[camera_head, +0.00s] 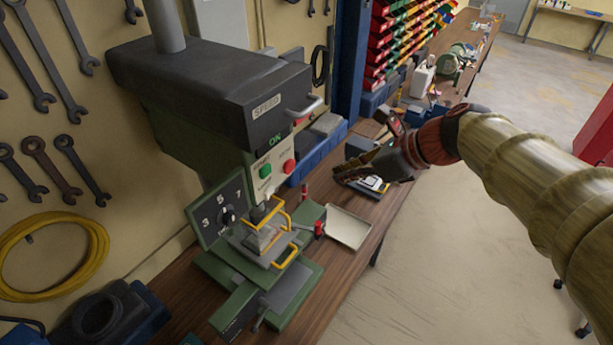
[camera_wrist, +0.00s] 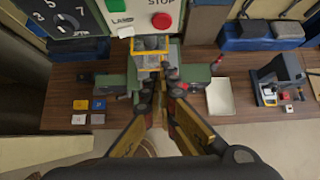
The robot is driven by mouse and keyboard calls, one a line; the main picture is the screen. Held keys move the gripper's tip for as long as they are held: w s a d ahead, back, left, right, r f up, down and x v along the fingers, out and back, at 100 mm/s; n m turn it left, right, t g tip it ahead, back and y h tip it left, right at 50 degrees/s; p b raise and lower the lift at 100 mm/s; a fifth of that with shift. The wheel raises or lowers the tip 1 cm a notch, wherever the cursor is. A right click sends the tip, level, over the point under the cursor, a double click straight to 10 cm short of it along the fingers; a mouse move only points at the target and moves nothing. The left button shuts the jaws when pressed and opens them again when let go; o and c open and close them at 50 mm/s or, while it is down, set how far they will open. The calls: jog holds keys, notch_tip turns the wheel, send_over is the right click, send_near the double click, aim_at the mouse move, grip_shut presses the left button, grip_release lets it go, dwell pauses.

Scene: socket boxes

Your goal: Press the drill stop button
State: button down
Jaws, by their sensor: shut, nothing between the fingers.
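The drill press (camera_head: 215,105) is a green machine with a dark top, standing on the bench at the left of the head view. Its pale front panel carries a red button (camera_head: 290,166) and a green button (camera_head: 265,171). In the wrist view the red stop button (camera_wrist: 162,20) sits beside the word STOP, near the top middle, with the green button to its left. My gripper (camera_head: 340,177) is shut and empty, to the right of the panel and apart from it. In the wrist view its fingertips (camera_wrist: 159,88) point toward the press, below the red button.
A yellow guard (camera_head: 279,212) surrounds the drill area below the panel. A pale tray (camera_head: 348,228) lies on the bench right of the press. Blue bins (camera_head: 318,150) stand behind it. Open floor lies to the right of the bench.

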aim_at(289, 166)
jog(key=w+a+r+p+x, duration=0.1)
jog(key=r+p+x, duration=0.1)
jog(key=x, duration=1)
jog(key=shift+w+a+f, duration=0.25)
jog(key=shift+a, duration=0.35)
